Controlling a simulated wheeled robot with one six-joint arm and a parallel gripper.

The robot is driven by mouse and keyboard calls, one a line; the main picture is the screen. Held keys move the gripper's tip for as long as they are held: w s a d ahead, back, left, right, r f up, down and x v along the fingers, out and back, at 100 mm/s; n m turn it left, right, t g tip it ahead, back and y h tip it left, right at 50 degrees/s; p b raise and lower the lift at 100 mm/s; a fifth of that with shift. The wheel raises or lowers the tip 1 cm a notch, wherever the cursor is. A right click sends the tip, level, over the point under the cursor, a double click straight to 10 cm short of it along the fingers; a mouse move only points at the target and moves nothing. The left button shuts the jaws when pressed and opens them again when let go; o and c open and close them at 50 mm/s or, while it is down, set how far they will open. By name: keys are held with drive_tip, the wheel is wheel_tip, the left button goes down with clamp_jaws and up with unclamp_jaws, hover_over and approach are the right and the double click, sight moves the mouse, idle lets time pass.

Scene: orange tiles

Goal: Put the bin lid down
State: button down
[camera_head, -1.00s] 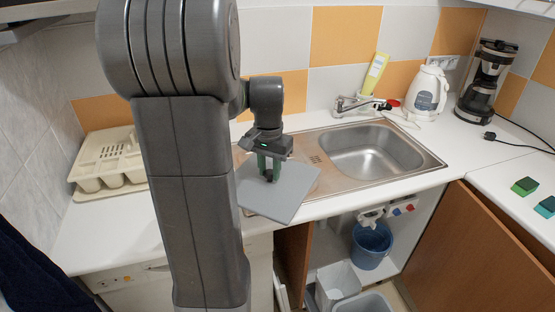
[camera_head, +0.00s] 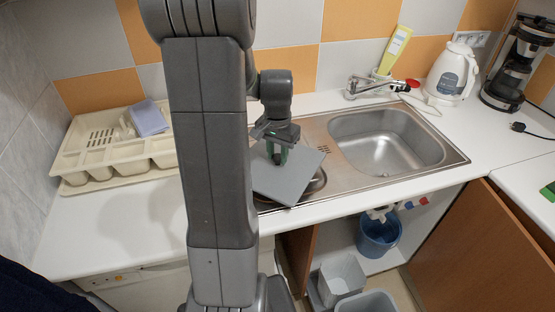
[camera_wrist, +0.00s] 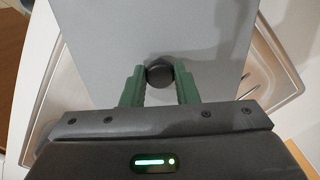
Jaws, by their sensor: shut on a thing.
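The bin lid is a flat grey square plate (camera_head: 290,181) with a dark round knob (camera_wrist: 159,73). My gripper (camera_head: 279,156) is above the plate, and its green fingers are shut on the knob. The wrist view also shows the fingers (camera_wrist: 160,85) on both sides of the knob. Below, in the open cupboard, stand a pale bin (camera_head: 341,277) and a grey bin (camera_head: 371,302).
My arm hides part of the counter. A cream dish rack (camera_head: 72,163) with a bluish sponge-like block (camera_head: 150,118) stands at left. The sink bowl (camera_head: 385,140) is empty. The tap (camera_head: 370,87), kettle (camera_head: 452,72) and coffee maker (camera_head: 518,62) stand behind and right. Front-left counter (camera_head: 110,235) is clear.

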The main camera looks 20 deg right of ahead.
sight(277, 157)
drive_tip(key=shift+f, duration=1.4)
drive_tip(key=c, duration=1.1)
unclamp_jaws()
drive_tip(key=shift+f, duration=0.1)
wheel_tip(277, 157, up, 12)
drive_tip(key=shift+r, duration=0.15)
